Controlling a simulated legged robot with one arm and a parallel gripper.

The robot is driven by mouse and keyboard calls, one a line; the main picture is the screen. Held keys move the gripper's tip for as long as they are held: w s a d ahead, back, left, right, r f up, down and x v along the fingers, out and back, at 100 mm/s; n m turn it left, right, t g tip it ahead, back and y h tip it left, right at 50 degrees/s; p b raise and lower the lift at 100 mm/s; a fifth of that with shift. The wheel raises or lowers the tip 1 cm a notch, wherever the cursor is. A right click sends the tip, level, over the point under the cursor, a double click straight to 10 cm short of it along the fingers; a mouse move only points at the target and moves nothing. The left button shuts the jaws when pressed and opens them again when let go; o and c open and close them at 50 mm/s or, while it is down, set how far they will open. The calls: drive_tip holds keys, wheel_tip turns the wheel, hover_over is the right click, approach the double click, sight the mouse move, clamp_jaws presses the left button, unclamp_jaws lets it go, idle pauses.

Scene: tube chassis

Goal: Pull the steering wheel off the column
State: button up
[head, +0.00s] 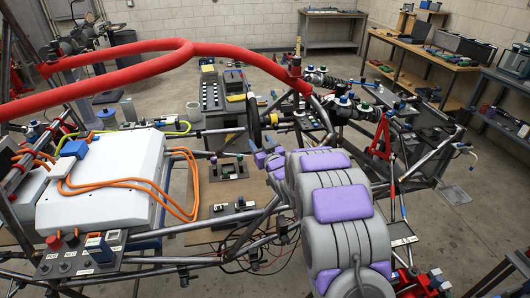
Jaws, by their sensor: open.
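The steering wheel (253,120) is a dark, thin ring seen nearly edge-on, left of the middle of the head view. It appears to sit on the end of the column (285,118), which runs off to the right with a yellow part near the wheel. My gripper (266,158) is at the far end of my grey and purple arm, just below the wheel in the picture. It is open and appears empty. The arm hides part of the fingers, and I cannot tell how far the gripper is from the rim.
A thick red padded tube (130,65) crosses the upper left. A white box (105,180) with orange cables (190,180) stands at left. Dark chassis tubes surround the arm. A red stand (380,138) is at right. Workbenches (430,60) line the back.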

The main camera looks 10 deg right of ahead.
drive_tip(key=shift+w+a, duration=0.2)
drive_tip(key=shift+w, duration=0.3)
drive_tip(key=shift+w+a, duration=0.15)
drive_tip(key=shift+w, duration=0.35)
drive_tip(key=shift+d, duration=0.1)
clamp_jaws()
drive_tip(key=shift+a, duration=0.2)
drive_tip(key=shift+a+r, duration=0.15)
drive_tip(key=shift+a, duration=1.2)
drive_tip(key=shift+a+b, duration=0.15)
drive_tip(key=shift+b, duration=0.15)
drive_tip(key=shift+a, duration=1.35)
